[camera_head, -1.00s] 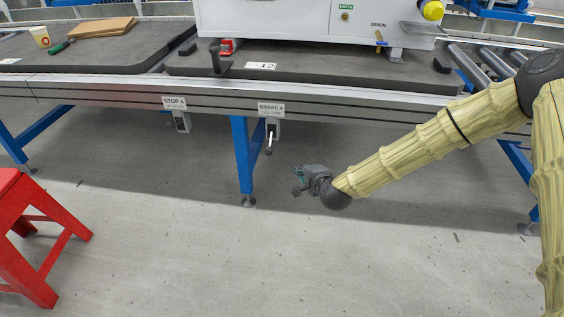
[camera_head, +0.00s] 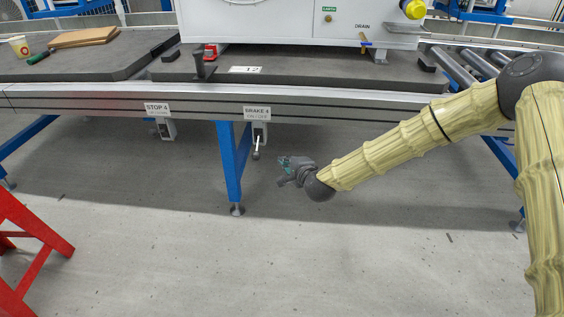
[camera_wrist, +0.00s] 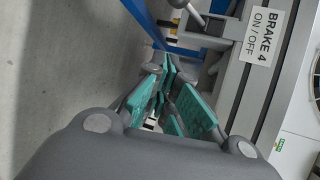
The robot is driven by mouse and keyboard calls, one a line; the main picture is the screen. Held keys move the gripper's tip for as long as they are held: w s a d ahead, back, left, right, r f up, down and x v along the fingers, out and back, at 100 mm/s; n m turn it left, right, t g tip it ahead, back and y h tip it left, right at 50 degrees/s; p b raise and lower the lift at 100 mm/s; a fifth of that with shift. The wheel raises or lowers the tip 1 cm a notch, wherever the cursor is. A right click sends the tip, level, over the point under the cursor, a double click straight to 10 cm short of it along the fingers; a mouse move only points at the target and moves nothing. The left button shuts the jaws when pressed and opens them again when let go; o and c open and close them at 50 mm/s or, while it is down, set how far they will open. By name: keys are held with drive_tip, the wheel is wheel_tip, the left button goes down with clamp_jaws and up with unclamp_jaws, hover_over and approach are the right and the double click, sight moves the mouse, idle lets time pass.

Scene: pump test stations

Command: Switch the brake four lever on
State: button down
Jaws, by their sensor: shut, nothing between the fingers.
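In the wrist view the label (camera_wrist: 264,32) is at the upper right, and a lever with a rounded end (camera_wrist: 179,4) shows at the top edge. My gripper (camera_head: 281,168) is to the right of the lever and a little lower, apart from it. In the wrist view its teal-padded fingers (camera_wrist: 166,92) are together, with nothing between them.
The STOP 4 label (camera_head: 157,109) and its housing (camera_head: 166,129) are on the rail to the left. A blue table leg (camera_head: 232,165) stands just left of the brake lever. A red stool (camera_head: 30,250) is at the lower left. The floor in front is clear.

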sight(257, 150)
drive_tip(key=w+a+f+b, duration=0.1)
drive_tip(key=w+a+b, duration=0.3)
drive_tip(key=a+b, duration=0.2)
drive_tip(key=shift+w+a+f, duration=0.2)
drive_tip(key=shift+a+f, duration=0.1)
drive_tip(key=shift+f, duration=0.1)
idle(0.3)
drive_tip(key=shift+d+r+p, duration=0.1)
drive_tip(key=shift+r+p, duration=0.15)
drive_tip(key=shift+p, duration=0.45)
